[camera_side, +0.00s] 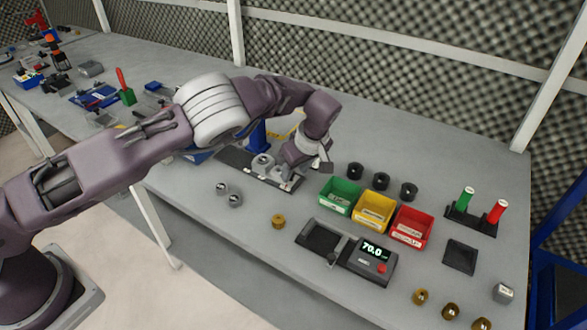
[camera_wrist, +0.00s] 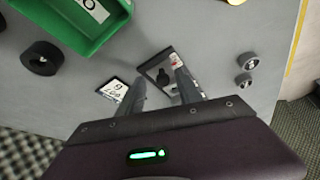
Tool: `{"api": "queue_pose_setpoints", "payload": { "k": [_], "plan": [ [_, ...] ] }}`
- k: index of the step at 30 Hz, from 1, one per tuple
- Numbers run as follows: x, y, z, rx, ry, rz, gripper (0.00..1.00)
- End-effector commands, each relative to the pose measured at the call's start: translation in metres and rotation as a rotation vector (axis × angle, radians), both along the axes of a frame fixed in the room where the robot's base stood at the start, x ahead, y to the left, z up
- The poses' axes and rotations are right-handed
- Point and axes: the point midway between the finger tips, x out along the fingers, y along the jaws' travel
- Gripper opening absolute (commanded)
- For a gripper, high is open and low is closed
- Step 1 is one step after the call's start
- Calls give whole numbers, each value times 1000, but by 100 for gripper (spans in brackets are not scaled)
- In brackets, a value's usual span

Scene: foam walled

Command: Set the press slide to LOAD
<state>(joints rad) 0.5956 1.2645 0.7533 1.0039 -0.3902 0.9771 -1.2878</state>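The press shows in the side view as a dark rail (camera_side: 236,158) with a blue post (camera_side: 259,137) behind it, partly hidden by my arm. A grey metal block (camera_side: 263,163) sits on the rail, left of my gripper. My gripper (camera_side: 290,180) is low over the right end of the rail. In the wrist view my gripper (camera_wrist: 156,72) has its two fingers apart. A dark-framed plate (camera_wrist: 160,76) lies beneath and between the fingertips; I cannot tell whether they touch it. A white label (camera_wrist: 117,89) with dark print lies by the left finger.
A green bin (camera_side: 341,195) stands right of my gripper, then yellow (camera_side: 373,211) and red (camera_side: 411,228) bins. Several black rings (camera_side: 382,180) stand behind them. Two steel rings (camera_side: 228,194) and a scale (camera_side: 350,252) are nearer the front. The table left of the scale is mostly clear.

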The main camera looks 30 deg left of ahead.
Motion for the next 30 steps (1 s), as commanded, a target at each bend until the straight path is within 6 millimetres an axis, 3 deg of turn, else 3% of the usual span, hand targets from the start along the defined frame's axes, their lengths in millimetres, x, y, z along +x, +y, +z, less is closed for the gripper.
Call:
{"api": "queue_pose_setpoints", "payload": {
  "k": [8, 18, 30],
  "plan": [
    [-1, -1, 4, 2, 2, 2, 41],
    [-10, -23, 60, 0, 0, -1, 41],
    [-11, -24, 65, 2, 1, 1, 41]
  ]
}}
